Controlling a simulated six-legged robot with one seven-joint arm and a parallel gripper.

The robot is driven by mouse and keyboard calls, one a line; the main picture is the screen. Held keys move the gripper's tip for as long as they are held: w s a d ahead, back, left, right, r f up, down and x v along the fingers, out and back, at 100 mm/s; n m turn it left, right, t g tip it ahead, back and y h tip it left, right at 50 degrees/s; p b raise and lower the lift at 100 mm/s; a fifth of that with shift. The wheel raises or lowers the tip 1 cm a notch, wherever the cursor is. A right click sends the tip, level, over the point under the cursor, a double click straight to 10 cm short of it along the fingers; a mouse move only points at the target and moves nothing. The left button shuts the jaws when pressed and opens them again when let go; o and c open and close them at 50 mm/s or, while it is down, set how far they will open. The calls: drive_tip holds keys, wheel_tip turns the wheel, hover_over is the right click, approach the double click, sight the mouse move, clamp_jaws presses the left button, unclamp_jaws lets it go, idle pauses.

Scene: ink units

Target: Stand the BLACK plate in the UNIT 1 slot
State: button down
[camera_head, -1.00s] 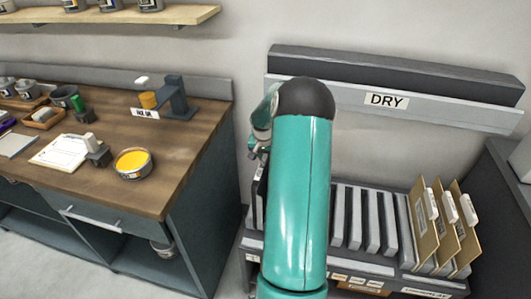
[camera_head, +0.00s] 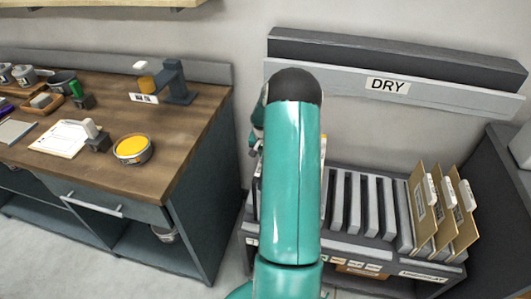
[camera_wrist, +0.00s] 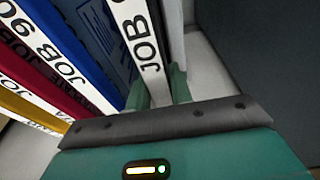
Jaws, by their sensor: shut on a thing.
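In the wrist view my gripper (camera_wrist: 158,92) has its two teal fingers on either side of the end plate, shut on it. This plate has a white label strip reading JOB (camera_wrist: 143,40); I take it for the black plate, though only a narrow dark part of its face shows. It is upright beside the other plates, close to or in the rack. In the head view my teal arm hides most of the gripper and this plate. The UNIT 1 slot cannot be made out; the rack's small front labels are unreadable.
A blue plate (camera_wrist: 89,28), a red plate and a yellow one stand close to the left of the held plate. The rack (camera_head: 372,205) has grey dividers and several tan boards (camera_head: 444,212) at right. A DRY sign (camera_head: 388,85) hangs above. A wooden bench (camera_head: 185,130) stands left.

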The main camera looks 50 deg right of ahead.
drive_tip(key=shift+f, duration=0.35)
idle(0.4)
drive_tip(key=c, duration=1.2)
unclamp_jaws()
drive_tip(key=shift+o, duration=0.2)
wheel_tip(320, 180, up, 14)
drive_tip(key=s+a, duration=0.1)
drive_tip(key=a, duration=0.1)
drive_tip(key=shift+a+f, duration=0.25)
drive_tip(key=shift+a, duration=0.05)
drive_tip(key=shift+r, duration=0.1)
drive_tip(key=shift+r, duration=2.4)
